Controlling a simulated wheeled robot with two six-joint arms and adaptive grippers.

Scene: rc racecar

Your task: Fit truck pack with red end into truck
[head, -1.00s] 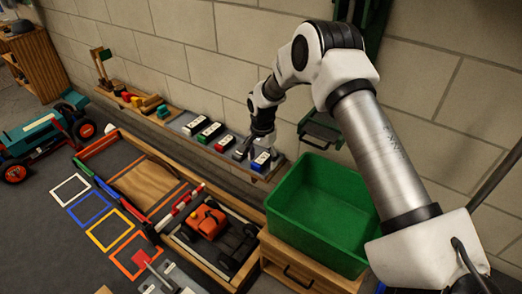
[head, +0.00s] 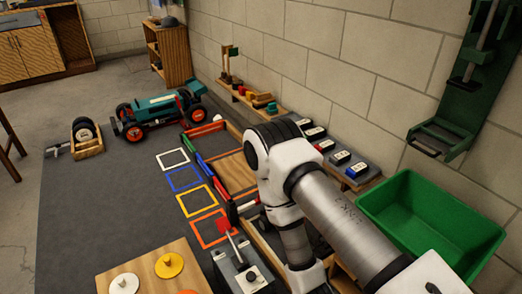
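The pack with the red end (head: 325,146) appears to lie on the wall ledge, among several small black-and-white packs with coloured ends. A blue-ended pack (head: 356,170) is at the ledge's near end. My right arm comes in from the lower right, and its wrist points down at the bottom edge. The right gripper itself is hidden or below the frame, so what it holds does not show. The orange truck is hidden behind my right arm, in the wooden-framed bay. My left gripper is not in view.
A green bin (head: 435,220) stands at the right, by the wall. A teal vehicle (head: 155,112) is at the back left. Coloured floor squares (head: 184,178) lie left of the wooden bay. A wooden board with round knobs (head: 150,270) is at the bottom.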

